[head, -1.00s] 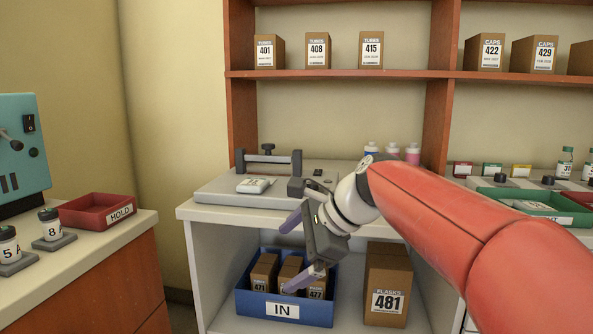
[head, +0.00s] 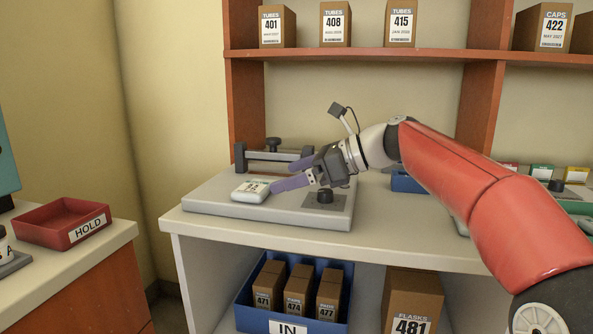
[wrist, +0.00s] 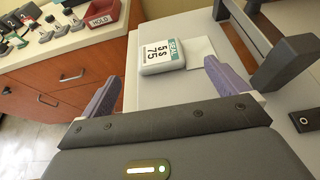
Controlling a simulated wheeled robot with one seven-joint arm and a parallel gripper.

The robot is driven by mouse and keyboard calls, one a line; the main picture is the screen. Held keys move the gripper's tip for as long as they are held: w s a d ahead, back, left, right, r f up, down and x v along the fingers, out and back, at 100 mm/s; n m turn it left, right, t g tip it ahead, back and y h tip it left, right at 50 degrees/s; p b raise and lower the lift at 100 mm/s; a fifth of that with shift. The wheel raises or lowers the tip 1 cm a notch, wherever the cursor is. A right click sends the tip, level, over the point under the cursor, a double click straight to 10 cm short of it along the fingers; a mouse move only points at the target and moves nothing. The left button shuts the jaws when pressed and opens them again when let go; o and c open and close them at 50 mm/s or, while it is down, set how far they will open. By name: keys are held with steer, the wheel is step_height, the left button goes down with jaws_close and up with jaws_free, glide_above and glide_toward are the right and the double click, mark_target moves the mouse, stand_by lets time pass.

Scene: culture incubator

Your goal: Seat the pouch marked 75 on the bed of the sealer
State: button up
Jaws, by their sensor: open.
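The white pouch marked 75 (head: 251,190) lies flat near the left end of the sealer's grey base (head: 205,207). In the wrist view the pouch (wrist: 162,55) shows its 75 label and a green SEAL strip. A pale rectangular patch (wrist: 200,50) on the sealer lies right beside the pouch; whether the pouch overlaps it I cannot tell. My gripper (head: 280,177) is open and empty, its purple fingers pointing left at the pouch. In the wrist view the pouch is ahead of the gap between the fingertips (wrist: 160,72).
The sealer's dark bar (head: 275,155) stands behind the pouch, close to my right finger in the wrist view. A red HOLD tray (head: 62,222) stands on the left counter. A blue IN bin (head: 290,327) sits below.

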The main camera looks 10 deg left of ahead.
mark_target(255, 187)
steer(key=shift+x, duration=3.95)
steer(key=shift+f, duration=0.1)
